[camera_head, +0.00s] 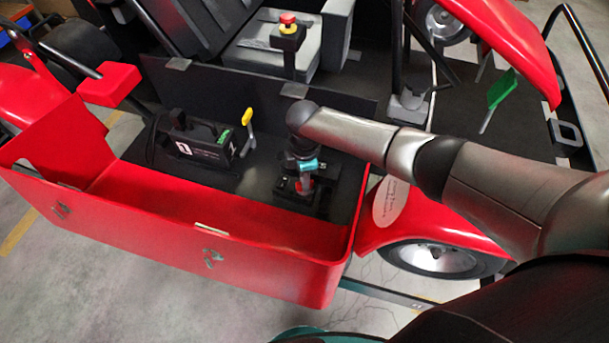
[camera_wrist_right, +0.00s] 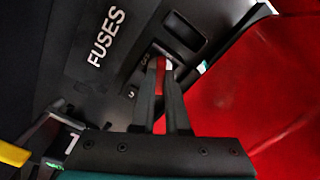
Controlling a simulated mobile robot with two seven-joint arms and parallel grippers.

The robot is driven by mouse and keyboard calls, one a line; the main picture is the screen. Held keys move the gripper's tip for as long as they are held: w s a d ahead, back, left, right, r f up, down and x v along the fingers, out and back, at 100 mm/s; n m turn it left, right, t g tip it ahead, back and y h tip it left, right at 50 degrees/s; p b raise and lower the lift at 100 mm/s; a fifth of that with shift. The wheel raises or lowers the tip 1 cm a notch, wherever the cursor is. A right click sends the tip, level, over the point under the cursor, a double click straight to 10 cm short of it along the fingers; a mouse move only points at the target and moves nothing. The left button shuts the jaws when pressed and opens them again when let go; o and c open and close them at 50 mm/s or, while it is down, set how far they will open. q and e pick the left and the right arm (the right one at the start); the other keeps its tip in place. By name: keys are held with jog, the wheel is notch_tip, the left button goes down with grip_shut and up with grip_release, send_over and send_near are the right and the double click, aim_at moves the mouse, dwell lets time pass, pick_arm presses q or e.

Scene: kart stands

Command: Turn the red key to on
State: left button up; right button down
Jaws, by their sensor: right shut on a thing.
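The red key (camera_wrist_right: 160,88) shows in the right wrist view as a red strip between the two dark fingers of my right gripper (camera_wrist_right: 163,64). The fingers are shut on it, at the black panel marked FUSES (camera_wrist_right: 105,38). In the head view, my right gripper (camera_head: 304,178) points down over a small black unit (camera_head: 318,204) inside the red box, with red (camera_head: 304,188) showing under it. The fingers hide part of the key, and its exact turn angle is hard to tell. My left gripper is not in view.
The open red box (camera_head: 170,235) has a tall front wall close to the unit. A black charger-like box (camera_head: 195,142) and a yellow-handled lever (camera_head: 247,118) stand to the left.

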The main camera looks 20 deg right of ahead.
dwell(0.3)
jog(key=m+p, duration=0.2)
jog(key=m, duration=0.2)
jog(key=shift+s, duration=0.1)
jog(key=shift+m+p, duration=0.3)
jog(key=shift+m, duration=0.8)
jog(key=c, duration=0.8)
grip_release()
jog(key=shift+c, duration=0.2)
notch_tip(320, 180, up, 15)
jog(key=p, duration=0.2)
jog(key=shift+r, duration=0.1)
